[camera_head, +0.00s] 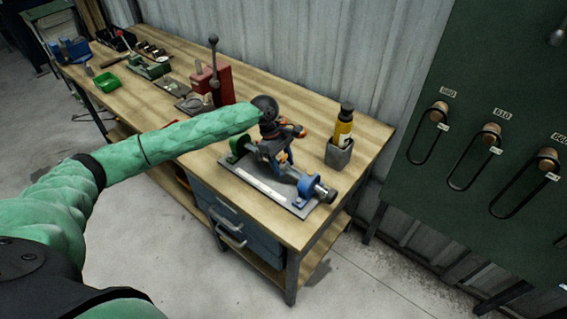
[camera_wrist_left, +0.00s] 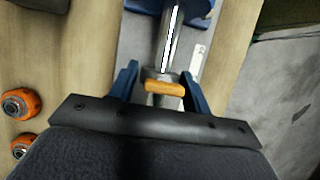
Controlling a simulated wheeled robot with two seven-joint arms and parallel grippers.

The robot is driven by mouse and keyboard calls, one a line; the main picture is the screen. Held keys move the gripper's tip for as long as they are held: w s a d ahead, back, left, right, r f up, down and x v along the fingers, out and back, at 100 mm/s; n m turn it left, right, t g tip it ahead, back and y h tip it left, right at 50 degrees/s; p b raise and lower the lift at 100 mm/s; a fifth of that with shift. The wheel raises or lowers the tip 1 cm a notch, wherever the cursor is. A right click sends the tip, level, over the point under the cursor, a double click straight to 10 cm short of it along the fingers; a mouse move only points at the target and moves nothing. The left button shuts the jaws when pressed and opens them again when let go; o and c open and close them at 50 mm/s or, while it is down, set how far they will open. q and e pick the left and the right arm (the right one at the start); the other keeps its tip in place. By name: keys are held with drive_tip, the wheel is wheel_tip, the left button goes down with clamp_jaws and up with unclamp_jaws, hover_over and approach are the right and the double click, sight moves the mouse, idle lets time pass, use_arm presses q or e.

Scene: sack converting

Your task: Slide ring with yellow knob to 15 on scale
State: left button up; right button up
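The ring (camera_wrist_left: 160,77) sits on a bright metal rod (camera_wrist_left: 172,40), with its yellow-orange knob (camera_wrist_left: 165,89) facing my wrist camera. My left gripper (camera_wrist_left: 159,76) is open, one blue finger on each side of the ring, with gaps seen on both sides. In the head view my left gripper (camera_head: 280,164) is over the middle of the slide fixture and hides the ring. The rod runs between a green end block (camera_head: 240,147) and a blue end block (camera_head: 308,187). A pale scale strip (camera_head: 257,182) lies along the grey base plate; its numbers are unreadable. My right gripper is out of view.
A yellow bottle (camera_head: 343,128) stands in a grey holder (camera_head: 339,153) right of the fixture. A red lever press (camera_head: 215,83) stands behind it to the left. Orange-rimmed round parts (camera_wrist_left: 20,103) show left of my gripper. The bench's front right corner is clear.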

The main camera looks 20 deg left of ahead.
use_arm(q)
drive_tip(key=shift+o, duration=1.1)
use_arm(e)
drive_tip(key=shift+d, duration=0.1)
use_arm(q)
drive_tip(key=shift+r, duration=0.1)
drive_tip(key=b+v, duration=0.2)
drive_tip(key=v, duration=0.3)
drive_tip(key=shift+w+a+r+b, duration=0.1)
drive_tip(key=shift+a+r+b, duration=0.1)
drive_tip(key=shift+r+b, duration=0.1)
drive_tip(key=shift+v, duration=0.95)
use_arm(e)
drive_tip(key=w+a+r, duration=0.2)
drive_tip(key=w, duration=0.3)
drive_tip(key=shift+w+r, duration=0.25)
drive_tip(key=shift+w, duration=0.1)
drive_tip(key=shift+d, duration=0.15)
